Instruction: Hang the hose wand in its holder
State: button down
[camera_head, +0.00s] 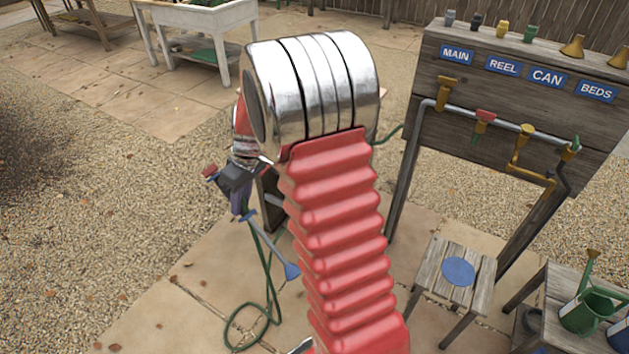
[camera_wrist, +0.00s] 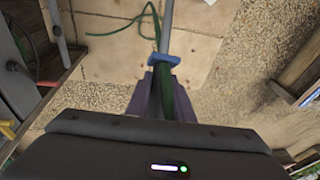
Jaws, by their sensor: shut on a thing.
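The hose wand (camera_wrist: 168,28) has a thin grey shaft, a blue collar and a green grip. My gripper (camera_wrist: 163,95) is shut around the green grip, with a purple finger on each side. In the head view my gripper (camera_head: 240,198) is left of my red arm, above the paving. The wand slants down and right from it to a blue flared head (camera_head: 292,271). A green hose (camera_head: 271,285) hangs below and loops on the paving. I cannot pick out the wand's holder; my arm hides part of the middle.
A wooden board (camera_head: 512,118) at right carries a pipe with several taps and labels. A slatted stool (camera_head: 430,272) with a blue disc stands before it. A bench with a green watering can (camera_head: 590,311) is at lower right. Open gravel (camera_head: 100,240) lies left.

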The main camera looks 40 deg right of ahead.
jog(key=s+d+n+t+y, duration=0.1)
jog(key=d+t, duration=0.3)
jog(key=d, duration=0.6)
jog(key=s+d+f+n+t+y, duration=0.1)
jog(key=s+d+t, duration=0.3)
jog(key=d, duration=0.7)
jog(key=shift+d+f+y, duration=0.15)
jog(key=shift+d+y, duration=0.05)
jog(key=shift+y, duration=0.5)
jog(key=shift+d, duration=0.15)
jog(key=shift+w+d+f, duration=0.25)
jog(key=shift+w+d, duration=0.65)
jog(key=shift+d, duration=1.55)
jog(key=shift+w+d+f, duration=0.2)
jog(key=shift+w+d, duration=0.65)
jog(key=shift+d, duration=1.6)
jog(key=shift+w+d+f, duration=0.25)
jog(key=shift+w+d, duration=0.65)
jog(key=shift+d, duration=1.55)
jog(key=shift+f, duration=0.75)
jog(key=c, duration=1.5)
grip_release()
jog(key=shift+s, duration=0.1)
